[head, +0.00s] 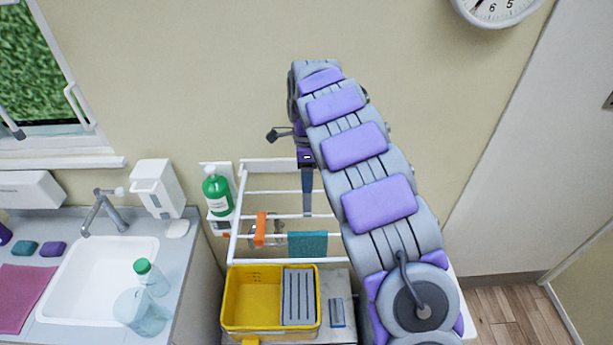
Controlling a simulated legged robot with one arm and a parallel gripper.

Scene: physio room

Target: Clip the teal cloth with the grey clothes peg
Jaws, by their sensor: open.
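The teal cloth (307,244) hangs over a low rail of the white wall rack, below and left of my arm. A small grey-blue piece (337,312), which looks like the grey clothes peg, lies on the pale surface right of the yellow tub; its jaws are too small to make out. My gripper (281,134) is high in front of the wall, well above the cloth and the peg. One dark finger sticks out to the left; the rest is mostly hidden behind my arm. It is open, and I see nothing held in it.
The white rack (240,215) also carries an orange item (260,229) and a dark blue strap (307,190). The yellow tub (233,318) has a grey ribbed insert. A green bottle (217,192) is on the wall. A sink (80,305) and clear bottle (152,278) are left.

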